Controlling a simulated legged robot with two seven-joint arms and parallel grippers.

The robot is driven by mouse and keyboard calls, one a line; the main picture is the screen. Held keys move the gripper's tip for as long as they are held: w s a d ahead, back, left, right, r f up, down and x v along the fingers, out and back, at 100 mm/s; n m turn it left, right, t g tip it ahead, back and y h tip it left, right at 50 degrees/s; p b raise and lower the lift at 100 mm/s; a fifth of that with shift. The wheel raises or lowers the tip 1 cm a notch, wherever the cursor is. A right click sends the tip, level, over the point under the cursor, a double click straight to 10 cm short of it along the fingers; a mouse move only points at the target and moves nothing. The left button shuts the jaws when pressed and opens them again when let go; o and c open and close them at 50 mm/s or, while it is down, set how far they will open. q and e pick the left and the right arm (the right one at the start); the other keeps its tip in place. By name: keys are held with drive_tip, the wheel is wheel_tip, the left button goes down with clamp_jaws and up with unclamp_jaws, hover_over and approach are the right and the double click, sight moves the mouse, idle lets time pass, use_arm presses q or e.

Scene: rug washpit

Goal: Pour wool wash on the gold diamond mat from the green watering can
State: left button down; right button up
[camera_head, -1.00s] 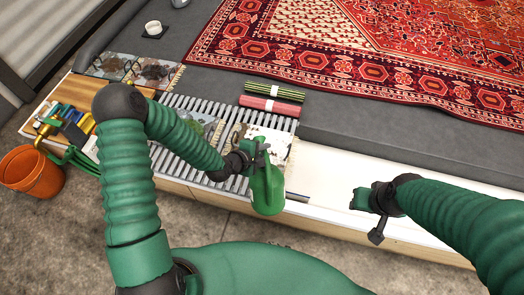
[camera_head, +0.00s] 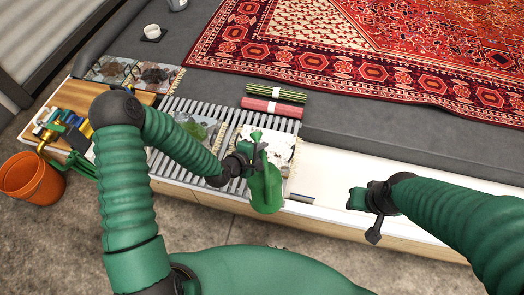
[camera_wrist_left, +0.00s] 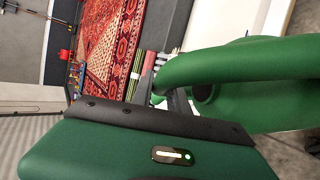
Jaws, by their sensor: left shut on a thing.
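The green watering can (camera_head: 266,192) hangs from my left gripper (camera_head: 252,156), which is shut on it. The can is over the front edge of the slatted rack. In the left wrist view the can's green body (camera_wrist_left: 245,80) and curved handle fill the right side. A pale patterned mat (camera_head: 283,147) lies behind the can, partly hidden by it and the gripper. I cannot tell which mat is the gold diamond one. My right gripper (camera_head: 359,199) is over the white trough, with no object seen in it.
A slatted rack (camera_head: 228,117) lies under the mats. Green and red rolls (camera_head: 270,107) lie behind it. A large red rug (camera_head: 400,55) covers the far floor. The white trough (camera_head: 425,185) has free room.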

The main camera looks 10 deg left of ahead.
use_arm(q)
drive_tip(key=m+t+b, duration=0.1)
drive_tip(key=t+b, duration=0.1)
drive_tip(key=b, duration=0.2)
drive_tip(key=r+m+t+b, duration=0.1)
drive_tip(key=t+b, duration=0.2)
drive_tip(key=b, duration=0.2)
drive_tip(key=shift+m+t, duration=0.3)
drive_tip(key=shift+m, duration=0.1)
drive_tip(key=shift+a+r+t+b, duration=0.1)
drive_tip(key=shift+r+t+b, duration=0.2)
drive_tip(key=shift+t+b, duration=0.1)
drive_tip(key=shift+r, duration=0.15)
use_arm(e)
drive_tip(key=s+x, duration=0.2)
drive_tip(key=x, duration=0.8)
drive_tip(key=shift+f, duration=0.45)
drive_tip(key=shift+s, duration=0.1)
